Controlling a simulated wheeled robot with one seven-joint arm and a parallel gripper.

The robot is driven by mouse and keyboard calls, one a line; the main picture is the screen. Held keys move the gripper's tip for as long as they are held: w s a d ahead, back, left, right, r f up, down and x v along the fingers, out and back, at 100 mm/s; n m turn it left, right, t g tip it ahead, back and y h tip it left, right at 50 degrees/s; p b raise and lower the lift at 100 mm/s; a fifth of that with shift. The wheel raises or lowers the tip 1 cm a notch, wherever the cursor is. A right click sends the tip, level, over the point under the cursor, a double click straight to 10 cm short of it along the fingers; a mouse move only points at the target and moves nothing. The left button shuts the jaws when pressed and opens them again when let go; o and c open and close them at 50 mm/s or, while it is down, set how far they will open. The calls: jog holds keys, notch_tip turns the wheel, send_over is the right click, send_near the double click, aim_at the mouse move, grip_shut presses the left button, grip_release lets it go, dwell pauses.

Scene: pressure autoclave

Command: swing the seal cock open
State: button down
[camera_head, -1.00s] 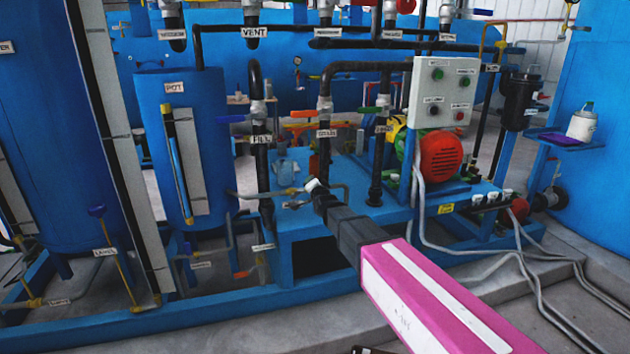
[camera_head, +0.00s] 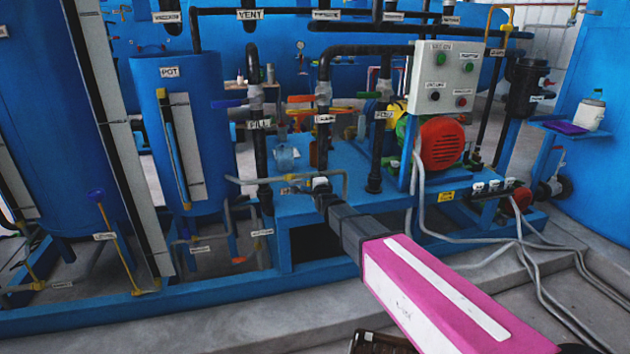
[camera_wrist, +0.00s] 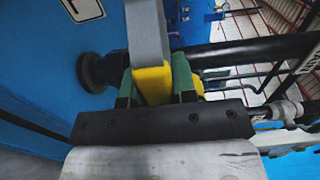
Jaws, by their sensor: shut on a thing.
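My gripper (camera_head: 320,186) reaches from the lower right to the small grey pipework on the front of the blue pump skid (camera_head: 345,205). In the wrist view my gripper (camera_wrist: 155,85) has its green finger pads closed on both sides of a yellow end on a flat grey bar (camera_wrist: 148,35). I take this bar to be the seal cock's handle; no label for it is readable. In the head view my gripper hides most of the cock, so its handle angle cannot be told there. A brass-coloured fitting (camera_head: 291,177) shows just left of my gripper.
A control box (camera_head: 440,78) and a red motor (camera_head: 442,143) stand right of my gripper. Black vertical pipes (camera_head: 258,150) rise behind it. The blue POT tank (camera_head: 205,130) is at left. Grey hoses (camera_head: 535,270) lie on the floor at right.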

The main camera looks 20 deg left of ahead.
jog(key=shift+f, duration=0.15)
jog(key=c, duration=0.9)
grip_release()
jog(key=v, duration=1)
jog(key=shift+s+d, duration=0.15)
jog(key=shift+s, duration=0.2)
